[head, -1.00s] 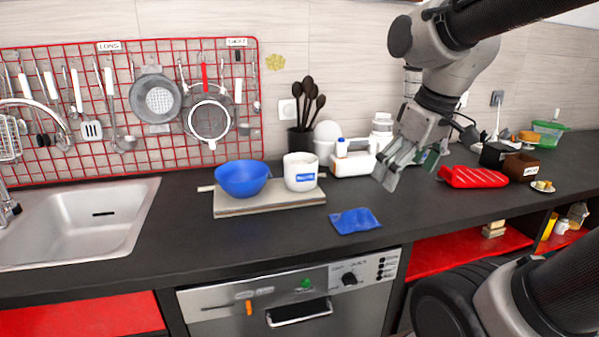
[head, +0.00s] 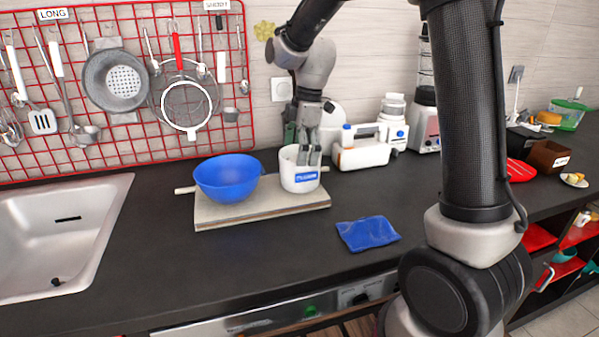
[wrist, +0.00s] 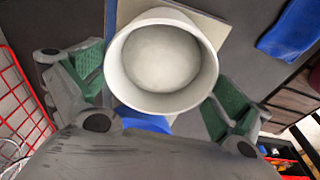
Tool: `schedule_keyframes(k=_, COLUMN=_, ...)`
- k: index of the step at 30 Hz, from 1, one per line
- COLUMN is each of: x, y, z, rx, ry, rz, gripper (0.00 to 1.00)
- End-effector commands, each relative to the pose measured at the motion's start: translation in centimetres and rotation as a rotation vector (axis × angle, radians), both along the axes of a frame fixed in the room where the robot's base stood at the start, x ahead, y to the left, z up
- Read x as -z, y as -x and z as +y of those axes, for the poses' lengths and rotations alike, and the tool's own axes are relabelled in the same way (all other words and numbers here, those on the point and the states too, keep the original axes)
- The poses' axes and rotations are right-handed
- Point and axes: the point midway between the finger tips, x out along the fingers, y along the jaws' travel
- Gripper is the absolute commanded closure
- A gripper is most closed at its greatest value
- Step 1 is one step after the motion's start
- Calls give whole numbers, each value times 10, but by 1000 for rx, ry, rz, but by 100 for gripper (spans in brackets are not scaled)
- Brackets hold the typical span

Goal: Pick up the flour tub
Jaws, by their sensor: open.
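The flour tub (head: 298,178) is a white round tub with a blue label, upright on the right part of a pale board on the counter. In the wrist view I look down into its open top (wrist: 161,60). My gripper (head: 308,158) is at the tub's rim in the head view, pointing down. In the wrist view my gripper (wrist: 160,95) is open, with one green-padded finger on each side of the tub. I cannot tell whether either finger touches it.
A blue bowl (head: 228,178) stands left of the tub on the board (head: 255,212). A folded blue cloth (head: 367,233) lies to the front right. A white bottle carrier (head: 362,150) stands behind to the right. The red grid (head: 135,145) hangs on the wall.

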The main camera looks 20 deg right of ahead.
Motion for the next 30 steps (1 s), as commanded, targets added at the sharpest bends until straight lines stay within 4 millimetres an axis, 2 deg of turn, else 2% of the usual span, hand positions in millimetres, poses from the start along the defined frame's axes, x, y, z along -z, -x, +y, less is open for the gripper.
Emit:
schedule_keyframes(k=7, x=38, y=-1, z=4, rx=2, ry=1, rz=2, gripper=0)
schedule_keyframes(k=16, x=44, y=-1, z=5, rx=2, ry=0, rz=-1, gripper=0)
schedule_keyframes(k=17, x=44, y=-1, z=5, rx=2, ry=0, rz=-1, gripper=4)
schedule_keyframes(k=25, x=44, y=-1, z=5, rx=3, ry=0, rz=0, gripper=53)
schedule_keyframes(k=30, x=44, y=-1, z=5, rx=3, ry=0, rz=0, gripper=55)
